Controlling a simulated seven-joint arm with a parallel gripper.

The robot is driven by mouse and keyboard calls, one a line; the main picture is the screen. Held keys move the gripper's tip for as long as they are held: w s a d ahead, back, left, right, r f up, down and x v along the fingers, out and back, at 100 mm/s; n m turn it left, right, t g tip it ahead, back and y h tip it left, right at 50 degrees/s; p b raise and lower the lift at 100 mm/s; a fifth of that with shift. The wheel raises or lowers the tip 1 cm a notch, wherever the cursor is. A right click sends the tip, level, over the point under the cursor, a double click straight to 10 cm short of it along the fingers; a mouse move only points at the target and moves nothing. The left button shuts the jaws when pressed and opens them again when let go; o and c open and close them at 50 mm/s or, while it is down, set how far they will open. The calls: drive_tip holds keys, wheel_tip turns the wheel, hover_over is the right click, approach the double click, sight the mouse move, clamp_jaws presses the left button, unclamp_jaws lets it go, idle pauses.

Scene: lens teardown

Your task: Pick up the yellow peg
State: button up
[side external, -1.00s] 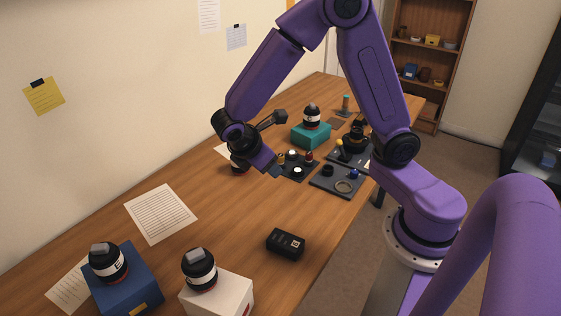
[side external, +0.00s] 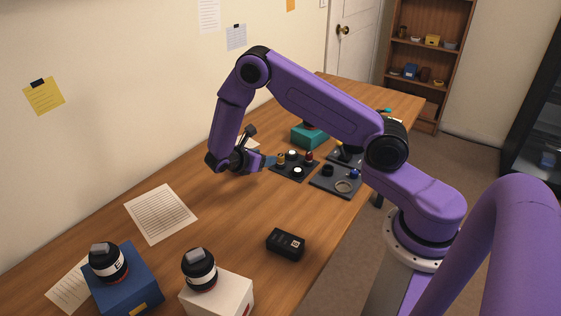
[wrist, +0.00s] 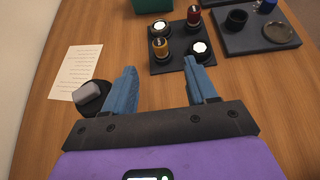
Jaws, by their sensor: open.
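The yellow peg (wrist: 160,47) stands upright on a dark square tray (wrist: 170,67), at its left side in the wrist view. In the side external view the peg (side external: 280,161) shows small, just right of my fingertips. My gripper (wrist: 160,70) is open, its two blue fingers apart with nothing between them. In the wrist view the peg lies ahead of the gap between the fingertips, and I see no contact. In the side external view my gripper (side external: 266,163) is low over the table, left of the tray.
The tray also holds a red peg (wrist: 193,16) and two white-topped black parts (wrist: 199,48), (wrist: 160,27). A dark round part with a grey top (wrist: 88,95) is close to my left finger. Another dark tray (wrist: 255,45) lies right. Open table is in front (side external: 220,215).

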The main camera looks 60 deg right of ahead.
sight(280, 155)
drive_tip(key=x, duration=1.2)
drive_tip(key=c, duration=1.1)
